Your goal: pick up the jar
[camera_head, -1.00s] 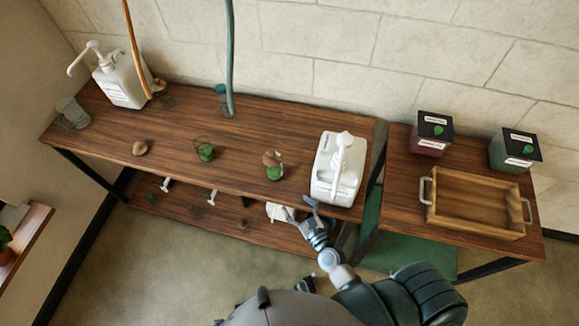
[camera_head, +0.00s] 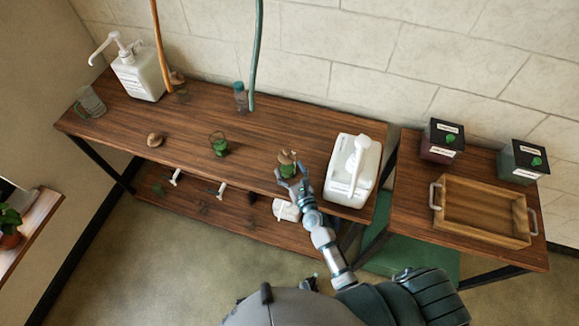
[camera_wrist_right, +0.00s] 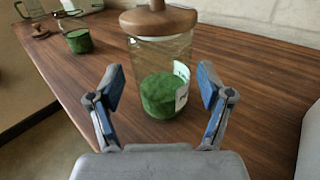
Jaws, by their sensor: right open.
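A glass jar (camera_wrist_right: 160,75) with a wooden lid and green contents stands upright on the wooden table. It also shows in the head view near the front edge (camera_head: 288,170). My right gripper (camera_head: 291,180) is at the front side of this jar. In the right wrist view the open fingers (camera_wrist_right: 158,90) point at the jar, one on either side of its lower part. The jar stands just beyond or between the fingertips; I cannot tell whether they touch it.
A white pump bucket (camera_head: 352,178) stands right of the jar. Another pump bucket (camera_head: 138,75) stands far left. A small green-filled container (camera_head: 219,146) and a loose lid (camera_head: 155,140) lie left. A wooden tray (camera_head: 484,238) and two dark boxes occupy the right table. Hoses hang behind.

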